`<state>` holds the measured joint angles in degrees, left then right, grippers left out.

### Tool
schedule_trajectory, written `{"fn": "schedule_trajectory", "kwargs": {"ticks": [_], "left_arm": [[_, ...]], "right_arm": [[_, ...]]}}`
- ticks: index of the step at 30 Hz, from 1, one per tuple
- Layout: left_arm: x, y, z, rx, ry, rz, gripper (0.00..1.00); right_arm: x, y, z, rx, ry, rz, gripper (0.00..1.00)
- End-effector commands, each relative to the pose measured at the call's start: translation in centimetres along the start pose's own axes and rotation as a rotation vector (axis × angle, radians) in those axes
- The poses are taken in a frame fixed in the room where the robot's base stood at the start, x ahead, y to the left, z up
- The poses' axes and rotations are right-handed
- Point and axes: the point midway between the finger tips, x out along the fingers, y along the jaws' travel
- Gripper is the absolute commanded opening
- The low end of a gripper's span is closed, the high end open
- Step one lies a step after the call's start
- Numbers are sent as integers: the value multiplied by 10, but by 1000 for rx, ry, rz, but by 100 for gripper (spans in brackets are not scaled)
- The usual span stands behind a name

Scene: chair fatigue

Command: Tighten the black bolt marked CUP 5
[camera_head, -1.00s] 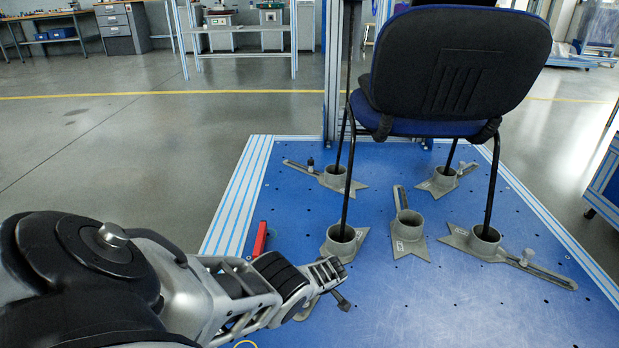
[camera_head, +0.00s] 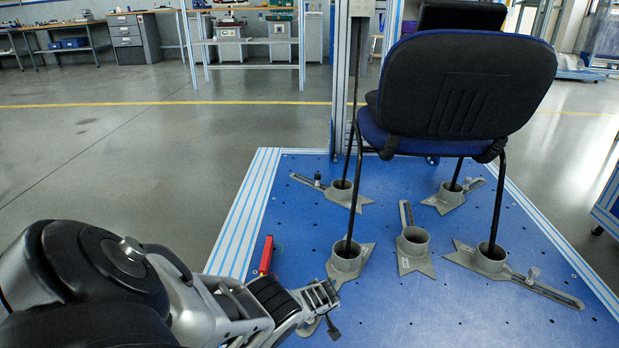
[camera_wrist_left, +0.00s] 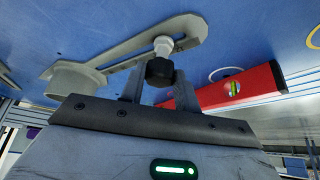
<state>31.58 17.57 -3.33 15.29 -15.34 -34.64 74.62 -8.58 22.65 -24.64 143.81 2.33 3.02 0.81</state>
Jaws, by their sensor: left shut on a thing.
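A black bolt (camera_wrist_left: 160,72) with a light collar stands at the slotted arm (camera_wrist_left: 140,42) of a grey cup fixture in the left wrist view. My left gripper (camera_wrist_left: 153,88) is shut on the bolt's black head, one finger on each side. In the head view my left gripper (camera_head: 322,297) is low over the blue platform, just in front of the near left cup (camera_head: 346,263). The grip itself is hard to see there. I cannot read a CUP 5 mark in either view. My right gripper is not in view.
A blue and black chair (camera_head: 465,85) stands with its legs in grey cups on the blue platform (camera_head: 390,310). An empty cup (camera_head: 412,241) stands in the middle. A red level (camera_head: 266,255) lies left of my gripper and close behind the bolt in the wrist view (camera_wrist_left: 240,87).

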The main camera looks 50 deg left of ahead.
Motion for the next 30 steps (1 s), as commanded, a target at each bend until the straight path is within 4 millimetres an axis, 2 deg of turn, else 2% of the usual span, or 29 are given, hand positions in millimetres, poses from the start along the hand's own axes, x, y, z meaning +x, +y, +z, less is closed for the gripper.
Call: {"fn": "schedule_trajectory", "kwargs": {"ticks": [7, 16, 30], "left_arm": [[-1, 0, 1, 31, -5, 17, 8], [0, -3, 2, 279, -6, 154, 8], [0, -4, 2, 342, -8, 187, 8]], "right_arm": [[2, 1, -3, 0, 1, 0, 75], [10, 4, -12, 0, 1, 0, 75], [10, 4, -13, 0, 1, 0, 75]]}}
